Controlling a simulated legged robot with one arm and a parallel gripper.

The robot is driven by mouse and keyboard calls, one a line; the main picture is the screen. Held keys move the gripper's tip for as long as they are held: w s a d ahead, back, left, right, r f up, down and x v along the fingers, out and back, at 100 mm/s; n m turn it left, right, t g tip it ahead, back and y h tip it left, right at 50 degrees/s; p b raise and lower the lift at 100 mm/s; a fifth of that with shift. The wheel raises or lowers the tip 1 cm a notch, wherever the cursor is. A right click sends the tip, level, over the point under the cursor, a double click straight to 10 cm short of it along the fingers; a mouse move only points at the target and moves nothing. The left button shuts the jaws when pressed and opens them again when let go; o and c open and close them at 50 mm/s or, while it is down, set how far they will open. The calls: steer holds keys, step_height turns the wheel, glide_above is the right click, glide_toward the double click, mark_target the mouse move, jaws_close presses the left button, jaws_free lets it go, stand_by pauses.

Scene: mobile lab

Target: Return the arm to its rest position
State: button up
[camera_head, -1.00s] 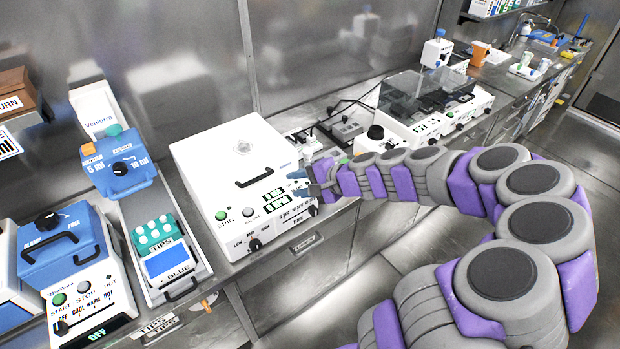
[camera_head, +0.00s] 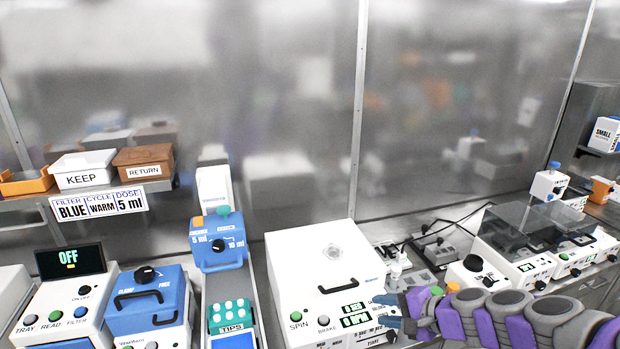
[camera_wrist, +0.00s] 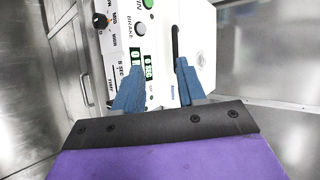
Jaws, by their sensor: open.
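My gripper (camera_head: 393,312) shows at the lower middle right of the head view, at the end of my purple and grey arm. It is beside the right front of the white spin machine (camera_head: 312,262), which has a black handle and green digits. In the wrist view, the blue fingers of my gripper (camera_wrist: 158,90) are spread apart with nothing between them. The white machine's panel (camera_wrist: 135,45) lies beyond the fingertips. I cannot tell whether the fingers touch it. Most of my arm is cut off by the picture's lower right edge.
A blue dosing unit (camera_head: 217,240) and a teal tips rack (camera_head: 230,315) stand left of the spin machine. A blue clamp box (camera_head: 150,300) is further left. KEEP (camera_head: 82,170) and RETURN (camera_head: 143,160) boxes sit on a shelf. A clear-lidded machine (camera_head: 530,240) stands at right.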

steer(key=s+a+r+n+g+h, duration=0.1)
steer(key=s+a+r+n+g, duration=0.1)
steer(key=s+a+n+g, duration=0.8)
steer(key=s+d+n+h, duration=0.2)
steer(key=s+h, duration=0.4)
steer(key=s, duration=1.5)
steer(key=shift+s+d+r+h, duration=0.2)
steer(key=shift+s+r+h, duration=0.1)
steer(key=shift+h, duration=0.1)
steer(key=shift+a, duration=0.1)
